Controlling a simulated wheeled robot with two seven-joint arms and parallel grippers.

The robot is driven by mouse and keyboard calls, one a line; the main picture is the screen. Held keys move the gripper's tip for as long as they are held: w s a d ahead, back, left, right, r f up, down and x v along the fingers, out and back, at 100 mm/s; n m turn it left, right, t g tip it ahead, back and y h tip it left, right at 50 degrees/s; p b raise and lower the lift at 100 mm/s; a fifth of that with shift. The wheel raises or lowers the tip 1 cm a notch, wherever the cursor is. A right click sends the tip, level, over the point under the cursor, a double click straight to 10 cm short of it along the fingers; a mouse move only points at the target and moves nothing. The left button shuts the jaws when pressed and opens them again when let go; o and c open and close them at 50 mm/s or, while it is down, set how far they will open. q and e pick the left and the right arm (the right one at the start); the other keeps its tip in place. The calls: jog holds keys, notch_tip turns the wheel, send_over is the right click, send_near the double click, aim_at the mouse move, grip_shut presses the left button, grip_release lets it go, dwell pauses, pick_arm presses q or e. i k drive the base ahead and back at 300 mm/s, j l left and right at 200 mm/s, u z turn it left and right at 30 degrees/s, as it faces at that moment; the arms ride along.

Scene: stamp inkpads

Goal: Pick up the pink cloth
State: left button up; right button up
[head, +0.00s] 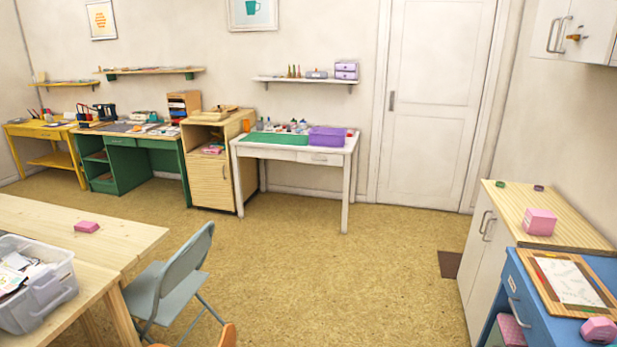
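Several pink things are in view, and I cannot tell for sure which one is the pink cloth. A pink item that looks folded (212,150) lies on the open shelf of the wooden cabinet against the back wall. A pink block (540,222) stands on the right cabinet top, and a rounded pink item (598,330) sits on the blue desk. More pink (510,331) shows inside the blue desk. Neither of my grippers is in view.
The wooden table (130,243) holds a clear bin (40,300) of papers. A grey folding chair (175,280) stands at its right side. A white table (345,165) and green desk (120,160) line the back wall. The middle floor is clear.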

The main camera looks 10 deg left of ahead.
aim_at(89, 226)
jog(key=i+u, duration=0.4)
jog(key=i+l+u, duration=0.15)
jog(key=i+u, duration=0.25)
jog(key=i+l+u, duration=0.25)
jog(key=u, duration=0.2)
jog(key=i+l+u, duration=0.25)
jog(key=u, duration=0.15)
jog(key=i+l+u, duration=0.35)
jog(key=l+u, duration=0.15)
jog(key=i+l+u, duration=0.15)
jog(key=l+u, duration=0.15)
jog(key=k+l, duration=0.8)
